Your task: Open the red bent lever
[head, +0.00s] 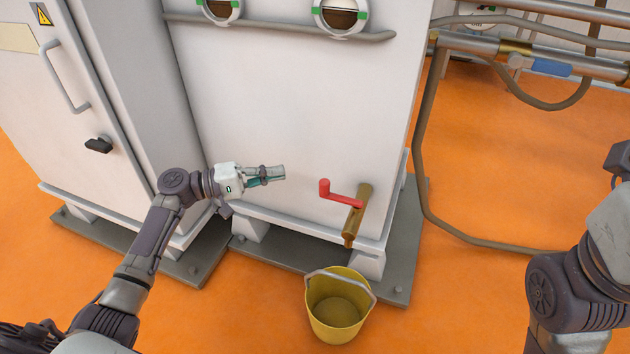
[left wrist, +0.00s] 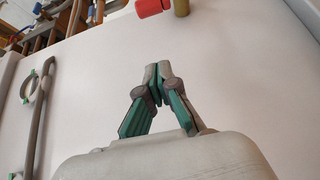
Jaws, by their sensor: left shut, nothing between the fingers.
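The red bent lever (head: 342,196) sits on a brass valve pipe (head: 355,217) low on the front of the white cabinet. Its long part runs left from the pipe and its end knob stands up. My left gripper (head: 282,173) is shut and empty, to the left of the lever and apart from it. In the left wrist view, the left gripper (left wrist: 157,72) shows its fingertips together, and part of the red lever (left wrist: 152,7) shows at the top edge beside the brass pipe (left wrist: 181,8). My right arm is at the right edge; its gripper cannot be made out.
A yellow bucket (head: 337,308) stands on the orange floor below the pipe. The white cabinet (head: 290,110) rises behind the lever on a grey base. Pipes and a hose (head: 427,150) run at the right. Open floor lies between the bucket and my right arm.

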